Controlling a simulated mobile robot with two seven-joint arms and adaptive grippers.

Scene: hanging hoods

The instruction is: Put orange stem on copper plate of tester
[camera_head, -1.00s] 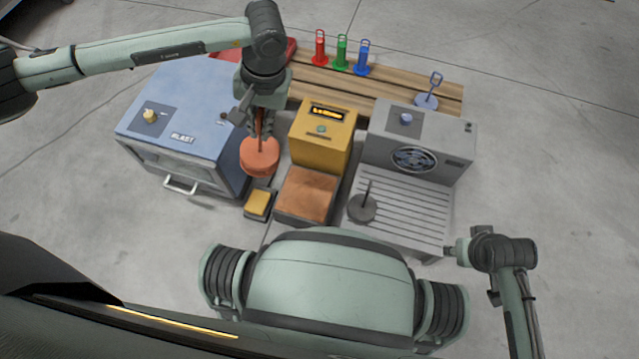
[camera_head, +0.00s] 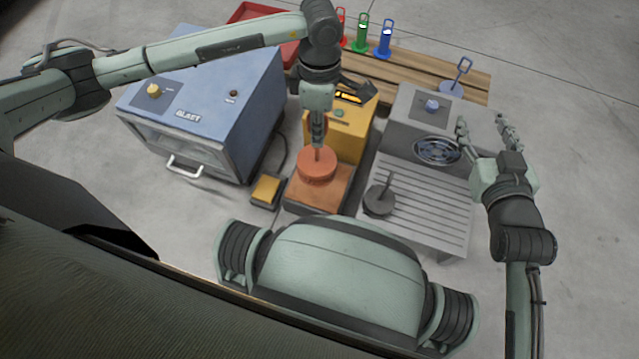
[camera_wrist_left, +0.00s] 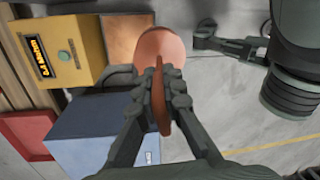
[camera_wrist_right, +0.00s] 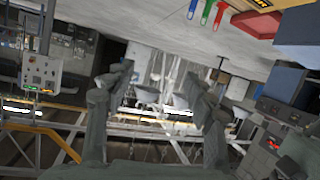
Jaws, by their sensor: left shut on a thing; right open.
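The orange stem (camera_head: 316,164) is a round orange disc with an upright handle. My left gripper (camera_head: 317,140) is shut on its handle. In the head view the disc appears over the copper plate (camera_head: 305,197) of the yellow tester (camera_head: 352,133); I cannot tell whether it touches. In the left wrist view the orange stem (camera_wrist_left: 160,60) is between the fingers of my left gripper (camera_wrist_left: 160,85), with the copper plate (camera_wrist_left: 118,32) beyond its disc. My right gripper (camera_head: 488,125) is open and empty, over the grey machine's right side. It also shows open in the right wrist view (camera_wrist_right: 158,95).
A blue blast cabinet (camera_head: 210,110) stands left of the tester, with a small yellow-topped pedal (camera_head: 266,190) between. A grey slatted bench (camera_head: 425,205) holds a dark stem (camera_head: 379,201) on the right. Red, green (camera_head: 361,38) and blue stems stand behind on a wooden pallet (camera_head: 420,67).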

